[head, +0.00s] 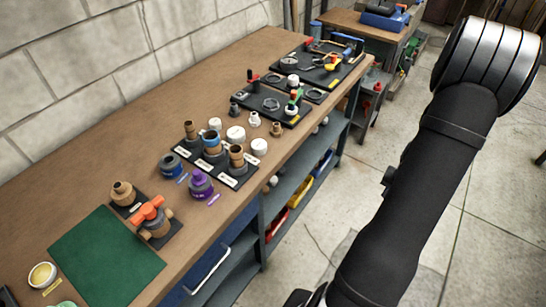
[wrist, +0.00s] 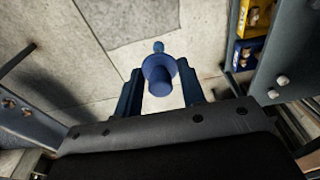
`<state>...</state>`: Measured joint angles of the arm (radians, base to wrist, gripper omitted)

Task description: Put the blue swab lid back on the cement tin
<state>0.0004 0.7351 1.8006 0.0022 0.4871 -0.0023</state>
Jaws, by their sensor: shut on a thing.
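My gripper (wrist: 159,88) is shut on the blue swab lid (wrist: 158,70), a round blue disc with a narrower stem. In the wrist view the two dark blue fingers stand on either side of it, with concrete floor beyond. In the head view a blue tin (head: 170,166), which looks like the cement tin, stands on the bench, with a small blue strip (head: 183,178) beside it. Its top looks dark and without a lid. My gripper and the held lid are not visible in the head view.
A purple tin (head: 200,184) with a purple top stands close to the blue tin. A black rack of fittings (head: 232,181) is behind them. An orange-handled valve (head: 152,219) and green mat (head: 107,260) are nearer. Shelves with bins (head: 277,221) lie under the bench (head: 70,180).

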